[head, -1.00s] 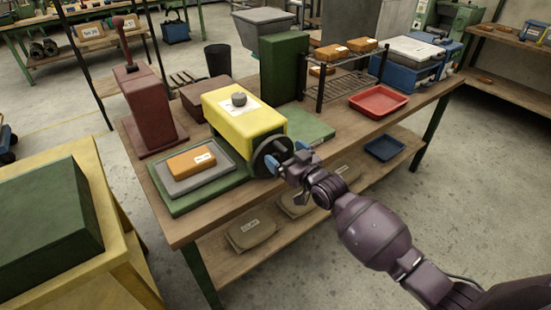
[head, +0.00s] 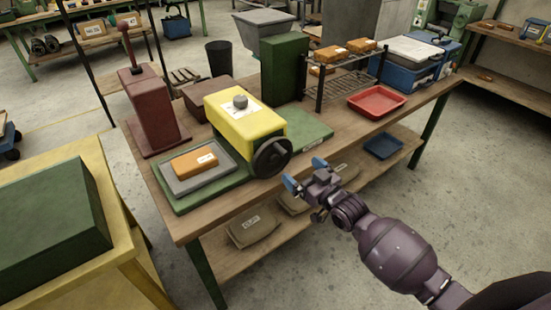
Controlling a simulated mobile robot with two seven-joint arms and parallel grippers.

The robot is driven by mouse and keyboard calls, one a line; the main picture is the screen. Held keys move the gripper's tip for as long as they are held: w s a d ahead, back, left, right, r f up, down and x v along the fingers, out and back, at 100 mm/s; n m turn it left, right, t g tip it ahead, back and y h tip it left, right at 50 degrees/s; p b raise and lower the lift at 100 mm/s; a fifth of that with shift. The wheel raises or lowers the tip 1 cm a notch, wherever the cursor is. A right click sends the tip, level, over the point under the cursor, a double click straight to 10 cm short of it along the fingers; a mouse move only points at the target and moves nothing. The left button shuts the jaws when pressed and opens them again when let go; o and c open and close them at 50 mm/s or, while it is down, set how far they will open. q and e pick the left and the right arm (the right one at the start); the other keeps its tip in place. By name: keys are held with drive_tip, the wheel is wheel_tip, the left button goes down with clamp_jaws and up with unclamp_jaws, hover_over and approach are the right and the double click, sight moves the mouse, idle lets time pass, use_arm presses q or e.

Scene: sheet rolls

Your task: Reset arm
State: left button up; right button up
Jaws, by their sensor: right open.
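My right arm comes in from the lower right. My right gripper (head: 305,175) has blue fingertips set apart and holds nothing. It is in front of the table's front edge, to the right of and apart from the black handwheel (head: 272,157). The machine stands on a green base (head: 305,131) on the wooden table. My left gripper is not in view.
An orange packet (head: 195,162) lies on a grey tray (head: 172,182) left of the machine. A dark red press (head: 152,112) stands behind it. A red tray (head: 377,103) and a wire rack (head: 345,84) are to the right. Sacks (head: 255,229) lie on the lower shelf.

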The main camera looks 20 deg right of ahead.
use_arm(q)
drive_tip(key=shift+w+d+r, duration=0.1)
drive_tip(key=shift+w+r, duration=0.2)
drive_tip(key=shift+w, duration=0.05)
